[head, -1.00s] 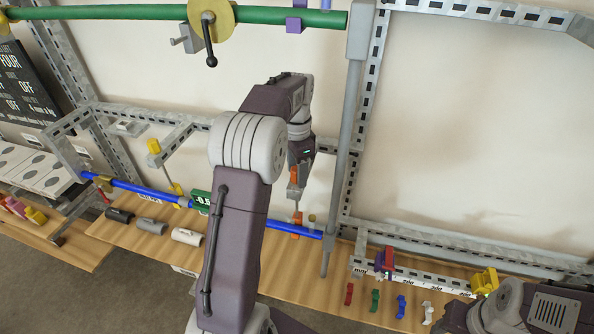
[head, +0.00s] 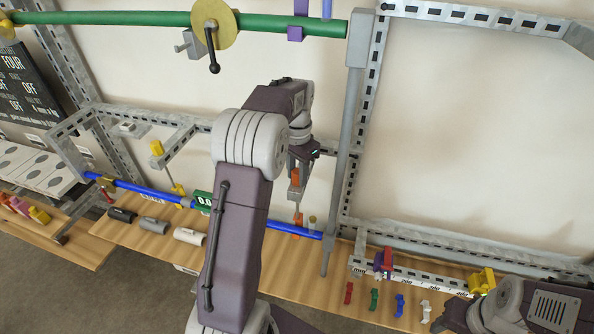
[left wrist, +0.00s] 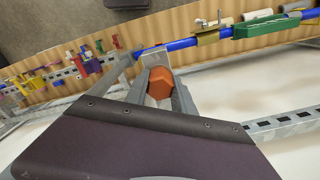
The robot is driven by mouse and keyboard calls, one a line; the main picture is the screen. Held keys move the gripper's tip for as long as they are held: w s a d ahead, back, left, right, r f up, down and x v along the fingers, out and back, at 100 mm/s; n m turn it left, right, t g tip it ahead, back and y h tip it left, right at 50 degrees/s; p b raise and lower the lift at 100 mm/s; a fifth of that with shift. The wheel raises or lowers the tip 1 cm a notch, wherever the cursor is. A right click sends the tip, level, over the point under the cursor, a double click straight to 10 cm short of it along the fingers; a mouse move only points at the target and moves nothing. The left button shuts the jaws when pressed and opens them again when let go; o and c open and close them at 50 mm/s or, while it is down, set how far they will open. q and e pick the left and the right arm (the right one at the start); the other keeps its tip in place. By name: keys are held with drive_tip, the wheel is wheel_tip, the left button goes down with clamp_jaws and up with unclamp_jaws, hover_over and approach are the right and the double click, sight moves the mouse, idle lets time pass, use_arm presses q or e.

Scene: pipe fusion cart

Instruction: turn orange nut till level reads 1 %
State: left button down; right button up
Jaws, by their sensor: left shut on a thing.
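The orange nut (head: 294,175) tops the right-hand hanger, above a grey bracket and an orange clamp (head: 297,220) around the blue pipe (head: 277,227). My left gripper (head: 297,170) reaches down to the nut. In the left wrist view the nut (left wrist: 160,83) sits between the two grey fingers, which are shut on it. The green level (head: 202,201) rests on the blue pipe, partly hidden by my left arm; its display appears to read 0.0. It also shows in the left wrist view (left wrist: 266,28), its display not legible. My right gripper is out of view.
A grey upright post (head: 341,165) stands close to the right of my left gripper. A yellow-topped hanger (head: 156,148) holds the pipe further left. The wooden shelf (head: 150,255) below carries pipe fittings and small coloured clips.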

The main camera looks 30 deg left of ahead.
sight(297, 171)
use_arm(q)
drive_tip(key=n, duration=0.2)
drive_tip(key=n+p, duration=0.1)
drive_tip(key=n, duration=0.1)
drive_tip(key=shift+r+n+p, duration=0.2)
drive_tip(key=shift+n+p, duration=0.1)
drive_tip(key=shift+w+n+p, duration=0.15)
drive_tip(key=shift+n+p, duration=0.45)
drive_tip(key=shift+n, duration=1.9)
drive_tip(key=c, duration=1.1)
unclamp_jaws()
drive_tip(key=shift+o, duration=0.2)
drive_tip(key=shift+f, duration=0.15)
wheel_tip(297, 171, up, 8)
drive_tip(key=shift+f+b, duration=0.2)
drive_tip(key=shift+b, duration=0.5)
drive_tip(key=shift+f, duration=0.1)
